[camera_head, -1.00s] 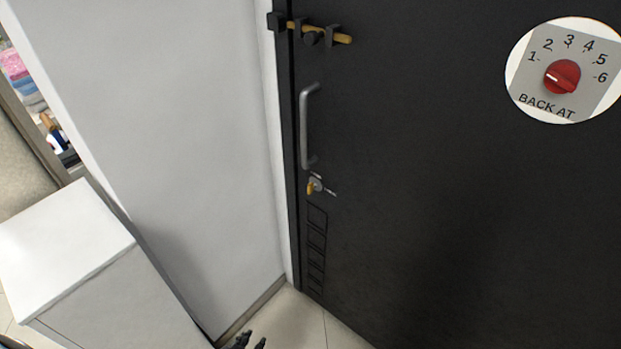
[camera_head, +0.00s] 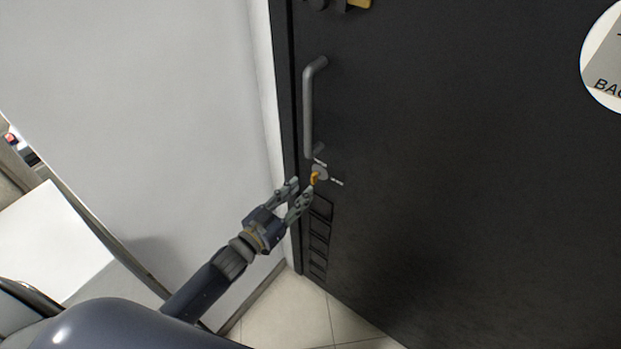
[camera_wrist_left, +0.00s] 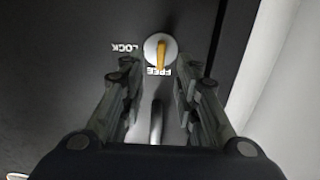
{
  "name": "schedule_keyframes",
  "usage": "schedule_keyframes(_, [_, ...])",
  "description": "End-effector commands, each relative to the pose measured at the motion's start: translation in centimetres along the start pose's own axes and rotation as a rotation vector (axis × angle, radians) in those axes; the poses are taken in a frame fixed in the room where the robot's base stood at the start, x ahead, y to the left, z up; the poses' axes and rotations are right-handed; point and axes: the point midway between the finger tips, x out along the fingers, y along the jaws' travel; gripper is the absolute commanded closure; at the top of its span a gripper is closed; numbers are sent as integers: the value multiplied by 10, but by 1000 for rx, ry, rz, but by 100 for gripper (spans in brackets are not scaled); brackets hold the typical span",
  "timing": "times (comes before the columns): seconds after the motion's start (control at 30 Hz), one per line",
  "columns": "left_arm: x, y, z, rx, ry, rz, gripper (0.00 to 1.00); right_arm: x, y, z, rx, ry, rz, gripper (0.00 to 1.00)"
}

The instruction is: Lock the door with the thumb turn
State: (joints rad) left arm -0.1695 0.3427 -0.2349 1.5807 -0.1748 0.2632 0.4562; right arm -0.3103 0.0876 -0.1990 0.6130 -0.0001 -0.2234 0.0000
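The thumb turn is a small orange-yellow lever (camera_head: 315,177) on a round silver plate, set in the black door (camera_head: 450,180) just below the grey pull handle (camera_head: 310,105). In the left wrist view the thumb turn (camera_wrist_left: 161,54) points at the word FREE; the word LOCK stands to the left of its plate. My left gripper (camera_head: 303,187) is open, its fingertips close to the thumb turn. In the wrist view its fingers (camera_wrist_left: 156,75) stand apart on either side, just short of the lever; contact cannot be told. My right gripper is not in view.
A bolt with an orange bar (camera_head: 358,3) sits at the top of the door. A round sign (camera_head: 606,75) is at the upper right. A white wall (camera_head: 180,80) stands left of the door, with a white cabinet (camera_head: 45,235) at lower left. The tiled floor (camera_head: 290,310) is clear.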

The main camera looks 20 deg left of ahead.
Motion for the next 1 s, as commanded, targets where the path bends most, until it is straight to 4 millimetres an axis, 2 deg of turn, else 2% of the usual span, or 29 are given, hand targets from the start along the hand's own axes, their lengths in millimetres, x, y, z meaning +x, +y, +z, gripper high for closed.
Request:
schedule_keyframes(0.1, [22, 0, -2, 1, 2, -1, 71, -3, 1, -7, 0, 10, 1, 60])
schedule_keyframes(0.3, [46, 0, 0, -1, -1, -1, 71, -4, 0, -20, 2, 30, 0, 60])
schedule_keyframes(0.47, [54, 0, 1, 0, -2, -1, 71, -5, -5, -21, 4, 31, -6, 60])
schedule_keyframes(0.73, [55, 0, 1, 0, -2, 0, 71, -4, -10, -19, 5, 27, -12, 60])
schedule_keyframes(0.77, [55, 0, 1, 0, -2, 0, 73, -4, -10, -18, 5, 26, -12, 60])
schedule_keyframes(0.87, [55, 0, 1, 0, -2, 0, 96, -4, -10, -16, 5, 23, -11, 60])
schedule_keyframes(0.9, [55, 0, 1, 0, -2, 0, 100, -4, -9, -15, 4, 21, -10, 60])
schedule_keyframes(1.0, [55, 0, 1, 0, -2, 0, 100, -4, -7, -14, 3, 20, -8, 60])
